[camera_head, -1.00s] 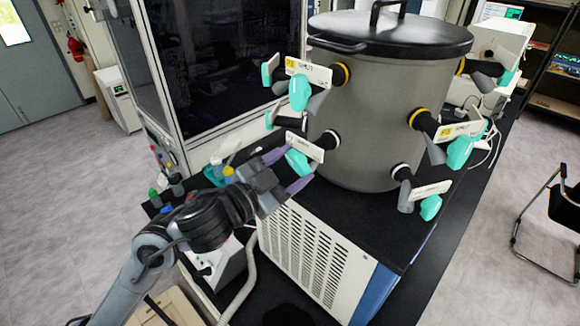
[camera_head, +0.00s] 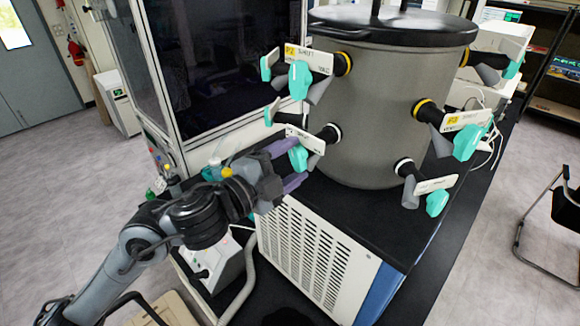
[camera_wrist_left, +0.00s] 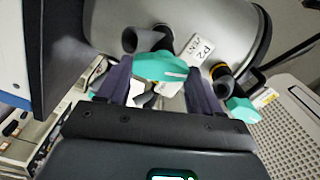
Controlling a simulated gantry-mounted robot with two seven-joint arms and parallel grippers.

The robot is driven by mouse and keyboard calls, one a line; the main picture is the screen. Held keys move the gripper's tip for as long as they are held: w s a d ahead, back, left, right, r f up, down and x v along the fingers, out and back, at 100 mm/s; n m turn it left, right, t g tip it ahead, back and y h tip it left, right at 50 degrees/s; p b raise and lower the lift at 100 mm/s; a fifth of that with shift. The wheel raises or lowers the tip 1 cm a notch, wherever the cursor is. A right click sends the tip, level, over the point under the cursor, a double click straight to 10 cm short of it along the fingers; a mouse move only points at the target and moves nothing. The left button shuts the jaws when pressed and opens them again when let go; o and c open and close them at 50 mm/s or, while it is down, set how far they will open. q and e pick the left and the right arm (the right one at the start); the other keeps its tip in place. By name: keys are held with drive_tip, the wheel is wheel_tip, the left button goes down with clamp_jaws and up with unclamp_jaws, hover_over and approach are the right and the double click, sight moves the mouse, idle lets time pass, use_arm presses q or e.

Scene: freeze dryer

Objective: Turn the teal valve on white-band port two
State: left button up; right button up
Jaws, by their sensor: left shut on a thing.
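A grey cylindrical vessel (camera_head: 375,125) carries several ports with teal valves. The teal valve (camera_head: 298,158) on the lower left, white-banded port (camera_head: 331,133) is between the purple fingers of my left gripper (camera_head: 287,166). In the left wrist view this valve (camera_wrist_left: 158,67) lies across the gap between the fingers, beside a white tag (camera_wrist_left: 197,49) reading P2. My left gripper is shut on it. The fingertips are partly hidden behind the valve. My right gripper is in neither view.
A yellow-banded port with another teal valve (camera_head: 300,80) sits just above. More teal valves (camera_head: 467,143) (camera_head: 437,202) stick out on the right. A glass-fronted cabinet (camera_head: 225,65) stands behind left, and small bottles (camera_head: 215,168) stand near my wrist.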

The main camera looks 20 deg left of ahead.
use_arm(q)
drive_tip(key=shift+f+m+b, duration=0.1)
drive_tip(key=shift+m+b, duration=0.8)
drive_tip(key=shift+m, duration=0.9)
drive_tip(key=o, duration=1.1)
drive_tip(key=shift+c, duration=0.2)
drive_tip(key=shift+s+a, duration=0.25)
drive_tip(key=shift+s, duration=0.2)
drive_tip(key=b+v, duration=0.1)
drive_tip(key=v, duration=0.8)
drive_tip(key=shift+s, duration=0.4)
drive_tip(key=shift+a, duration=0.1)
